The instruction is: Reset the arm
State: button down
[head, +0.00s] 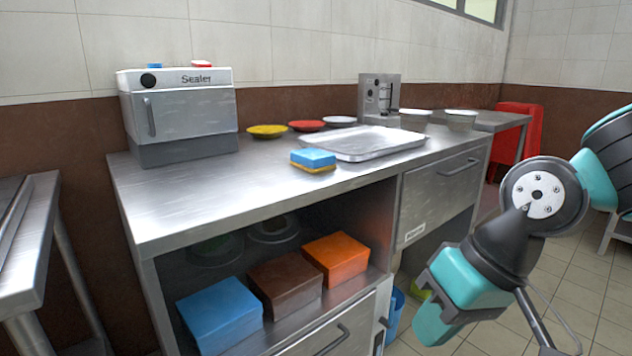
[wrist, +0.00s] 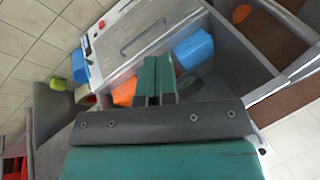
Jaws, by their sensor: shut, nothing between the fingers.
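My arm (head: 540,195) reaches in from the right side of the head view and bends downward. My gripper (head: 432,325) is at the lower right, in front of the counter and over the tiled floor. Its teal fingers also show in the wrist view (wrist: 156,80), pressed together with nothing between them. The gripper is apart from the counter front and touches nothing that I can see.
The steel counter (head: 190,205) carries a sealer (head: 180,112), a metal tray (head: 362,143), a sponge (head: 313,160) and several plates. Blue (head: 220,312), brown (head: 285,285) and orange (head: 336,258) boxes sit on its open shelf. Floor (head: 590,275) is free at right.

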jog(key=s+d+r+n+g+h, duration=0.1)
jog(key=s+d+r+n, duration=0.15)
jog(key=s, duration=0.65)
notch_tip(320, 180, up, 31)
jog(key=w+p, duration=0.1)
jog(key=p, duration=3)
jog(key=shift+a+f+p, duration=0.2)
jog(key=shift+a+p, duration=0.1)
jog(key=shift+a, duration=0.15)
